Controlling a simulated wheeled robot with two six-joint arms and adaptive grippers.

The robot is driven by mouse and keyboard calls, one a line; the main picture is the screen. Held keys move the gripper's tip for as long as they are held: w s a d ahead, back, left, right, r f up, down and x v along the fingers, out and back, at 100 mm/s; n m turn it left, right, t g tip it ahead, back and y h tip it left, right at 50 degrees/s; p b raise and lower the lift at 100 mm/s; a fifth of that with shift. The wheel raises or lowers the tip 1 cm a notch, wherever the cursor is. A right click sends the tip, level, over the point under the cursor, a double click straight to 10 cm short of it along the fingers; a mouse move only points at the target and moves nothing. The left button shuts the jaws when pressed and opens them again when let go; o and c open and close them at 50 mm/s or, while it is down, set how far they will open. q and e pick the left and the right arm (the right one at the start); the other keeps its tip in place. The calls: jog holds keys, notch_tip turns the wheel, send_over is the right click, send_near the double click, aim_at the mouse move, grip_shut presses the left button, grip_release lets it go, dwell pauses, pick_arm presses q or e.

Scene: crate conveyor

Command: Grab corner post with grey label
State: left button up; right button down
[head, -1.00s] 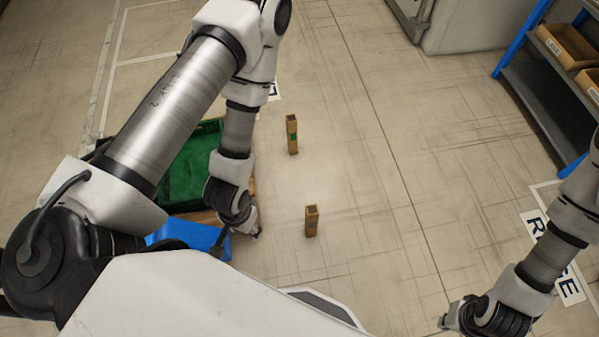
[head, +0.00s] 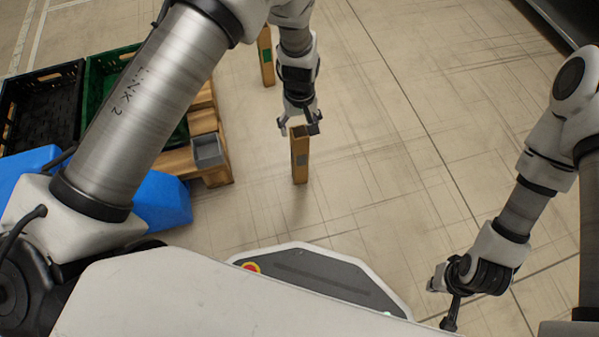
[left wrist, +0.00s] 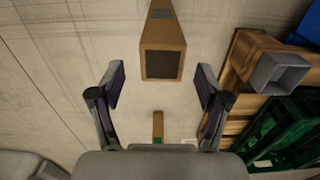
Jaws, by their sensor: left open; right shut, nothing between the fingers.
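The corner post with the grey label (head: 300,163) is a brown cardboard post standing upright on the floor in the head view. In the left wrist view the same post (left wrist: 162,35) shows at the top middle, its dark open end facing the camera and its grey label at the top edge. My left gripper (head: 299,130) is open at the post's upper end; in the left wrist view its fingers (left wrist: 161,85) are spread wide, with the post just beyond the tips and not between them. My right gripper (head: 440,303) is shut and empty, low at the right.
A second post with a green label (head: 267,58) stands farther back, partly behind my left arm. A wooden pallet (head: 178,160) at the left carries a green crate (head: 101,74), a black crate (head: 38,103) and a small grey bin (head: 208,150). The floor to the right is clear.

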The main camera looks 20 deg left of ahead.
aim_at(300, 158)
pick_arm(q)
jog(key=shift+w+d+f, duration=0.1)
jog(key=shift+d+f, duration=0.05)
jog(key=shift+f, duration=0.45)
jog(key=f+b, duration=0.1)
jog(key=f, duration=0.1)
jog(key=f+b, duration=0.2)
jog(key=s+f+b, duration=0.1)
jog(key=f+b, duration=0.1)
jog(key=f, duration=0.1)
jog(key=shift+r, duration=0.25)
grip_shut()
